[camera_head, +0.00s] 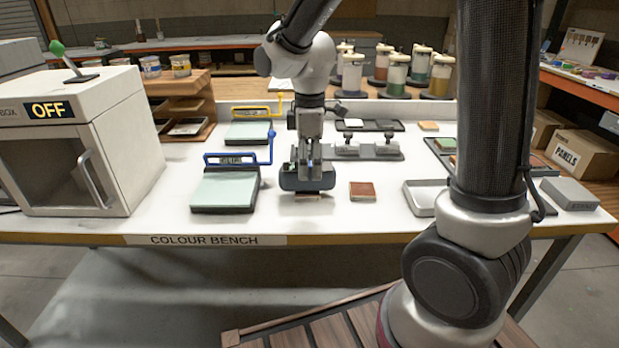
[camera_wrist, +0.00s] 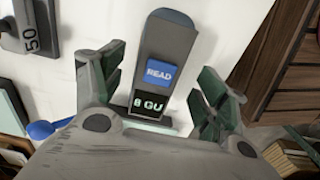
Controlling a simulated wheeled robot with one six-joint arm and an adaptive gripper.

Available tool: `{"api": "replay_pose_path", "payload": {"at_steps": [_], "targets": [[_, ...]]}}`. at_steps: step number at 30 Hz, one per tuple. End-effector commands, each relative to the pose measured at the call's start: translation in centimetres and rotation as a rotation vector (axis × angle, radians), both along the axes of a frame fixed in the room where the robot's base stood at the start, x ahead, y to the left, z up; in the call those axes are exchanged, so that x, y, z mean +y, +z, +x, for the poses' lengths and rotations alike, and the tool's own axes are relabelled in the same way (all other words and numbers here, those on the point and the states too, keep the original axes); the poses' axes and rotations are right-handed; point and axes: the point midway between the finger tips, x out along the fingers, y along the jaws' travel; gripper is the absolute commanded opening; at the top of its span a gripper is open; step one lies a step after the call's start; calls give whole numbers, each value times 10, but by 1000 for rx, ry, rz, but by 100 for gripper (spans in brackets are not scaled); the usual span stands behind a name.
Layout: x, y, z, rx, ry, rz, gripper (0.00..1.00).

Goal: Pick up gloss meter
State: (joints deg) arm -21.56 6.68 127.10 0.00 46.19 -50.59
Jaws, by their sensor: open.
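The gloss meter (camera_wrist: 168,45) is a dark grey, rounded block with a blue READ button and a small display reading "8 GU". In the head view the gloss meter (camera_head: 307,183) sits on the white bench, just under my gripper (camera_head: 308,163). In the wrist view my gripper (camera_wrist: 160,80) is open, with one green-padded finger on each side of the meter and visible gaps between. I cannot tell how far the fingertips reach down its sides.
A blue-handled drawdown plate (camera_head: 226,188) lies left of the meter, and a reddish-brown panel (camera_head: 362,190) lies right. An empty shallow tray (camera_head: 423,210) is farther right. The light booth (camera_head: 75,140) fills the left end.

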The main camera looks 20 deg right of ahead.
Motion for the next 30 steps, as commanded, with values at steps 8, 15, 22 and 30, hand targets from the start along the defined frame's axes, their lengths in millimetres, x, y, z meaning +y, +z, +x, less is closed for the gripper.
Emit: {"api": "replay_pose_path", "payload": {"at_steps": [8,15,22,30], "targets": [[4,-42,4,4,-2,-2,73],[4,-49,4,0,-2,0,73],[4,-49,4,0,-2,0,46],[4,-48,5,-1,-2,0,5]]}}
